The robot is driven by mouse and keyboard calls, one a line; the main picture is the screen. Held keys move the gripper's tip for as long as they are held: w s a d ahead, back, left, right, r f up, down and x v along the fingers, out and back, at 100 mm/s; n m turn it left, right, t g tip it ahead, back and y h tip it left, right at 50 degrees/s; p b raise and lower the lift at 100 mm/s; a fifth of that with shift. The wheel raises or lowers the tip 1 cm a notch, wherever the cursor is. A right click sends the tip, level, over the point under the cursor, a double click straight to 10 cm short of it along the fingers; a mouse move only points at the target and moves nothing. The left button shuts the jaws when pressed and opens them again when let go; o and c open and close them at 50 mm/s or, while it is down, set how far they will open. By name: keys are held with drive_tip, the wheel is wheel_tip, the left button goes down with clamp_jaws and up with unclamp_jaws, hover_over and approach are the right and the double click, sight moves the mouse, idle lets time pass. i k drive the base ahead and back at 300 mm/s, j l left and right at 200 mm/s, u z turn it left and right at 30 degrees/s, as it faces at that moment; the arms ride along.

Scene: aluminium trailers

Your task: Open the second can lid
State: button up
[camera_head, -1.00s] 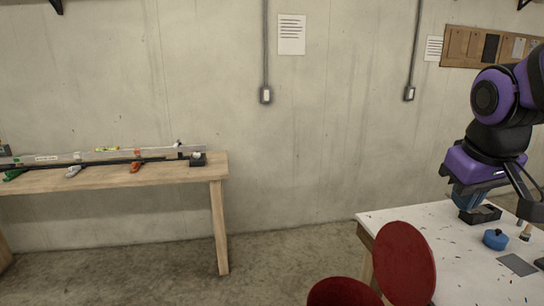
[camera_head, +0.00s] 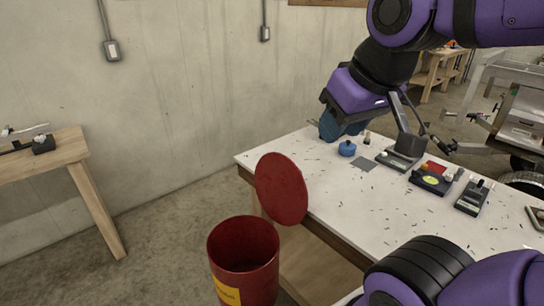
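A red can (camera_head: 243,262) with a yellow label stands on the floor in front of the white-topped table. Its round red lid (camera_head: 281,188) stands up steeply at the can's back right, beside the table edge, and the can's mouth is uncovered. No other lidded can is in view. My gripper (camera_head: 338,126) is above the far left part of the table, well away from the can. Its fingers are largely hidden behind its own housing, so I cannot tell whether they are open or shut.
The white table (camera_head: 330,198) carries a blue round object (camera_head: 347,148), a grey square (camera_head: 363,164) and several small devices (camera_head: 432,179), with scattered dark bits. A wooden bench (camera_head: 75,167) stands at the left. The floor between bench and can is clear.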

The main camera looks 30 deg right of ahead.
sight(280, 187)
drive_tip(key=i+j+z, duration=0.2)
drive_tip(key=j+z, duration=0.15)
drive_tip(key=i+j+z, duration=0.2)
drive_tip(key=j+z, duration=0.15)
drive_tip(key=i+j+z, duration=0.1)
drive_tip(key=j+z, duration=0.6)
drive_tip(key=j, duration=0.15)
drive_tip(key=i, duration=0.05)
